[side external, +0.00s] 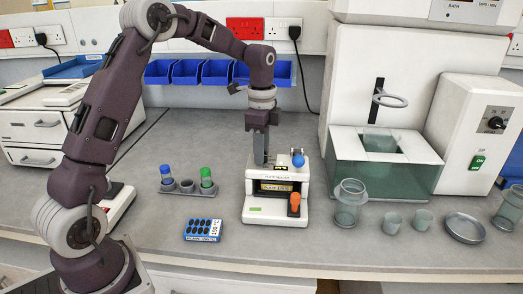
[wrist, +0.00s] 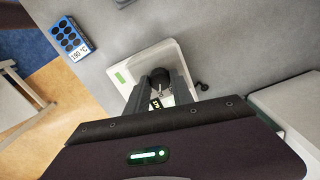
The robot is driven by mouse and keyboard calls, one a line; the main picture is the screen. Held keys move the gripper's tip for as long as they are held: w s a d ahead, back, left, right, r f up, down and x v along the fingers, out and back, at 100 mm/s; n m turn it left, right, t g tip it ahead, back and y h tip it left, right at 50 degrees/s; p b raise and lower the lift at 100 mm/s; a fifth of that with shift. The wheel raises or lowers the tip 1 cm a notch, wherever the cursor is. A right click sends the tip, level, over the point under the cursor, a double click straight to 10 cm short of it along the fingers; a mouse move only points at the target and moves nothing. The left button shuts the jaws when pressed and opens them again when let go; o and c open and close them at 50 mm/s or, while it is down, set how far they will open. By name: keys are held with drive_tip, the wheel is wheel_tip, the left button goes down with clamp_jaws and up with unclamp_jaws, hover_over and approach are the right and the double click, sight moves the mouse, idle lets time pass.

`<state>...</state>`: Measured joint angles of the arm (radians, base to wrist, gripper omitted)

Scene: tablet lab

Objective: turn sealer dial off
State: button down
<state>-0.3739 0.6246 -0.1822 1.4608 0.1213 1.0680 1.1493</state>
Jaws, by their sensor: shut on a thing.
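My gripper (side external: 262,160) points straight down at the left part of the sealer's top. In the wrist view, my gripper (wrist: 161,84) has its two fingers around a dark round dial (wrist: 160,76) and is shut on it. The dial's pointer and markings cannot be read. In the side view the fingers hide the dial.
A rack with blue- and green-capped vials (side external: 187,186) and a blue block marked 190 °C (side external: 203,230) lie left of the sealer. A glass jar (side external: 349,204), small beakers (side external: 392,223) and a dish (side external: 464,227) stand to the right, before a water bath (side external: 385,175).

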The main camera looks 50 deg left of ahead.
drive_tip(key=n, duration=0.7)
drive_tip(key=shift+r+n, duration=0.1)
drive_tip(key=shift+n, duration=0.2)
drive_tip(key=n, duration=0.4)
drive_tip(key=shift+n, duration=1.9)
drive_tip(key=shift+w+n, duration=0.1)
drive_tip(key=shift+n, duration=0.2)
drive_tip(key=c, duration=1.1)
unclamp_jaws()
